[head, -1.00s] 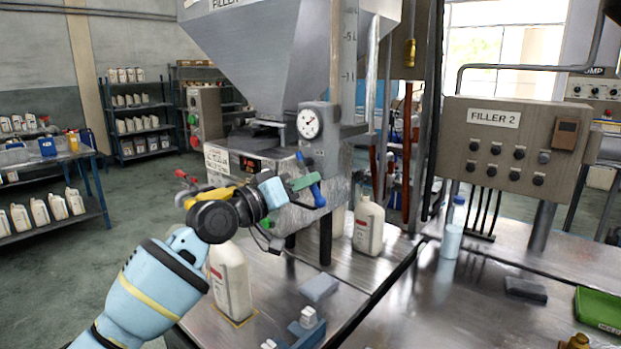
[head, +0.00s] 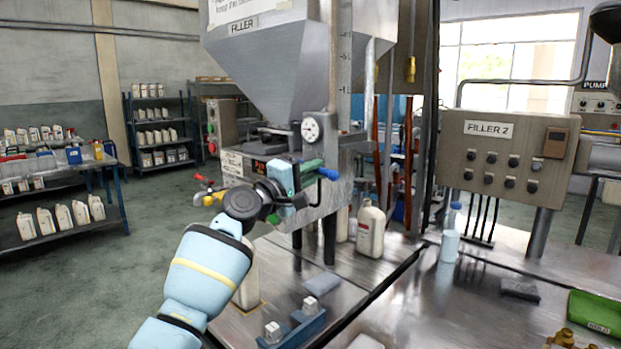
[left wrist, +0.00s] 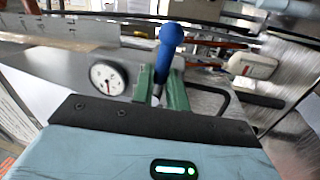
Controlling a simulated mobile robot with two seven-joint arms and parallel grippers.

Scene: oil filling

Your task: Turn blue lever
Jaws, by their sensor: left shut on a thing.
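The blue lever (head: 328,174) is on the front of the filler machine, below the round gauge (head: 312,128). It now lies close to level, its tip pointing right. My left gripper (head: 308,168) has its green fingers closed around the lever's stem. In the left wrist view the blue handle (left wrist: 169,45) sticks out beyond the green fingers (left wrist: 161,88), with the gauge (left wrist: 107,77) to the left. The lever's pivot is hidden behind the gripper. My right gripper is not in view.
A white bottle (head: 247,283) stands behind my left forearm, partly hidden. Another white bottle (head: 370,230) stands on the steel table to the right. A blue fixture (head: 306,322) and a grey block (head: 321,284) lie in front. The Filler 2 panel (head: 510,158) is at right.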

